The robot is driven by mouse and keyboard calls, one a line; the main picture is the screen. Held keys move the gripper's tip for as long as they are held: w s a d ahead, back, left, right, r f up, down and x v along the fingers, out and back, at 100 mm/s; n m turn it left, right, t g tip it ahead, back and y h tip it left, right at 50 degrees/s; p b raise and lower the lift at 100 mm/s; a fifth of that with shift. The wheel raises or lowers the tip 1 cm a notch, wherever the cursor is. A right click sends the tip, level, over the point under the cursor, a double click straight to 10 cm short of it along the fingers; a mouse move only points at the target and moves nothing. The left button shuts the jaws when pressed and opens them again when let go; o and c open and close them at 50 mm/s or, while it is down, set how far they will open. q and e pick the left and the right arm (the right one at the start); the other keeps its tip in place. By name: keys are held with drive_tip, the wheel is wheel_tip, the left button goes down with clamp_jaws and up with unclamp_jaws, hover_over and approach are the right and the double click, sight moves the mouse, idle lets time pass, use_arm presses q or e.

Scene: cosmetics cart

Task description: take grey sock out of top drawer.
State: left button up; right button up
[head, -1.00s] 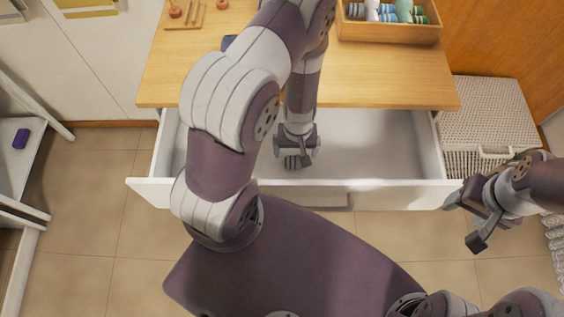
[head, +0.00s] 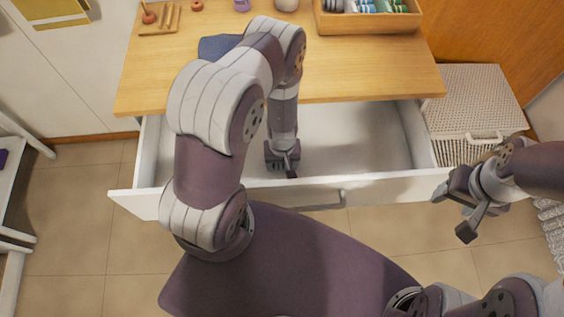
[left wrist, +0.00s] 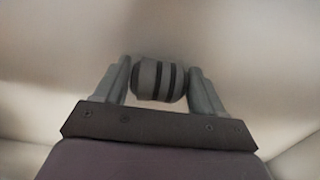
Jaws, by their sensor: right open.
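The grey sock (left wrist: 158,80) is a rolled bundle with dark stripes. In the left wrist view it sits between the two fingers of my left gripper (left wrist: 160,82), with both fingers against its sides. The top drawer (head: 365,140) is pulled open, white inside. My left gripper (head: 283,166) is down inside it, near its front panel. The sock is hidden by the gripper in the head view. My right gripper (head: 460,211) is open and empty, outside the drawer's right front corner.
The wooden top (head: 360,75) above the drawer holds a wooden box (head: 370,22) of bottles, a dark blue folded cloth (head: 217,46) and a small wooden stand (head: 160,20). A white wicker basket (head: 470,105) stands right of the drawer. The rest of the drawer floor looks clear.

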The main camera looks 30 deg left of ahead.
use_arm(q)
drive_tip(key=shift+r, duration=0.1)
wheel_tip(320, 180, up, 28)
drive_tip(key=p, duration=1.6)
